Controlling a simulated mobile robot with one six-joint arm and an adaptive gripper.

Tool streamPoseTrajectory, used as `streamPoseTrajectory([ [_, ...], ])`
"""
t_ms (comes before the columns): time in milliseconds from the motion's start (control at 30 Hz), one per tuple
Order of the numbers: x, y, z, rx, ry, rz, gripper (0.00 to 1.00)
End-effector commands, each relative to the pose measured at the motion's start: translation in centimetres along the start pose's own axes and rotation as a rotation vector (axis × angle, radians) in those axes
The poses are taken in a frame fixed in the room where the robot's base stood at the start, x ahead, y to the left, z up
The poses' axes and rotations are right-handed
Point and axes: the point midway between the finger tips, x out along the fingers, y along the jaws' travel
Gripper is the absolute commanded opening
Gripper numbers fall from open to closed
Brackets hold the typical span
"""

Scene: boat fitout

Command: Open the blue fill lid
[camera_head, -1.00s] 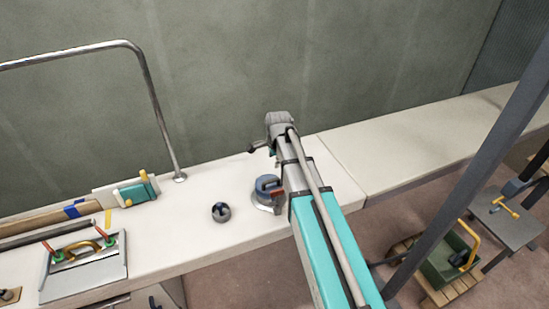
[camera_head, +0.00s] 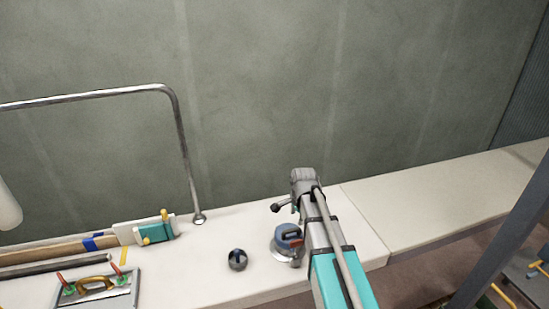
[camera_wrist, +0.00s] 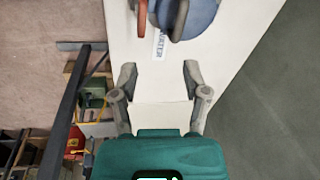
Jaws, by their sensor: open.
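The blue fill lid (camera_head: 289,236) sits on the white deck ledge, just left of my arm in the head view. It is round and blue with a reddish-orange part on it. In the wrist view the lid (camera_wrist: 203,14) is at the top, cut off by the edge. A grey bar crosses it, and the reddish part lies to its left. A label reading WATER (camera_wrist: 159,45) is on the white surface beside it. My gripper (camera_wrist: 158,80) is open and empty, with its fingers apart and clear of the lid. Whether the lid is closed is hard to tell.
A dark round fitting (camera_head: 238,260) sits left of the lid. A bent metal rail (camera_head: 182,140) rises further left. The ledge to the right (camera_head: 440,195) is clear.

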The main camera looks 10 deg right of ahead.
Motion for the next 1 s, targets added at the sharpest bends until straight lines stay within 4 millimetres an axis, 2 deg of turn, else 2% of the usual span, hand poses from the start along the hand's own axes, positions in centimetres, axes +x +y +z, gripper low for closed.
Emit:
streamPoseTrajectory([
  [167, -0.1, 0.6, 0.2, -0.031, -0.001, 0.005, 0.59],
  [367, -0.4, 2.8, 1.1, -0.177, -0.007, 0.025, 0.59],
  [1000, -2.3, 14.2, 5.6, -1.022, -0.099, 0.117, 0.59],
])
